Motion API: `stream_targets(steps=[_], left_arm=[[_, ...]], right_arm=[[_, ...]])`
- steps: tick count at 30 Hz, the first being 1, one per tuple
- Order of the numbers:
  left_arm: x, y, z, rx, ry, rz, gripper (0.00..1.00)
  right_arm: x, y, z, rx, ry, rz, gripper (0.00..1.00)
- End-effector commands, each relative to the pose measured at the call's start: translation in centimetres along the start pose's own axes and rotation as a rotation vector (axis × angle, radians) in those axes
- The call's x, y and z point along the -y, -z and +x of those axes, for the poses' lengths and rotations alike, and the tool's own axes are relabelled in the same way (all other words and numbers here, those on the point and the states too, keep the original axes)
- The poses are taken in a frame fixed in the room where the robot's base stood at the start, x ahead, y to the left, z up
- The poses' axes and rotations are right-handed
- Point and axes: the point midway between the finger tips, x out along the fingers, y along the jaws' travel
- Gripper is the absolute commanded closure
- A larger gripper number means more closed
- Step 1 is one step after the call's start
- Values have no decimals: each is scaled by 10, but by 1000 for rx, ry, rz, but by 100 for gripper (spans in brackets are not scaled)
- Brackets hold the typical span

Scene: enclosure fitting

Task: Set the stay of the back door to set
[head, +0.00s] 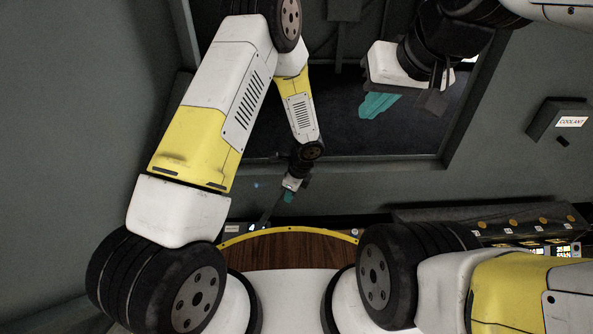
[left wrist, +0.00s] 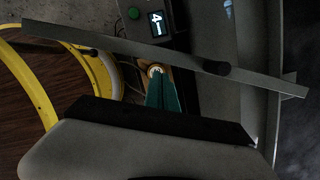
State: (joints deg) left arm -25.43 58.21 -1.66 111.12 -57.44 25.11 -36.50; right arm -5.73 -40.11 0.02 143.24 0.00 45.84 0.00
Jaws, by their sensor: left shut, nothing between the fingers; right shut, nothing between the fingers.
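A flat grey bar (left wrist: 110,45), which looks like the stay, runs slantwise across the left wrist view, with a dark round knob (left wrist: 215,68) on it. I cannot read its setting. In the head view a thin dark bar (head: 267,214) shows below my left gripper (head: 289,196). That gripper is shut and empty; in the left wrist view its teal fingertips (left wrist: 157,76) are close to the bar, beside a small tan round piece (left wrist: 155,70). Contact cannot be told. My right gripper (head: 378,106) is shut and empty, high over the opening. The back door itself cannot be made out clearly.
A box with a green button (left wrist: 134,13) and a lit display (left wrist: 157,23) sits near the bar. A dark framed opening (head: 390,145) lies ahead. A box labelled COOLANT (head: 560,120) is on the right wall. A panel with several knobs (head: 505,225) is at lower right.

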Motion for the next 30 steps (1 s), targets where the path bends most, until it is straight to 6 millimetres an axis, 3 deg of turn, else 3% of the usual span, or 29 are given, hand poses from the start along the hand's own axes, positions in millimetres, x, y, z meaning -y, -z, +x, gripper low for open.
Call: stream_targets(steps=[16,24,30], left_arm=[[0,-13,3,1,2,10,100],[0,-72,18,0,54,215,100],[5,-101,25,0,84,337,100]], right_arm=[[0,0,0,0,0,0,100],[0,0,0,0,0,0,100],[0,0,0,0,0,0,100]])
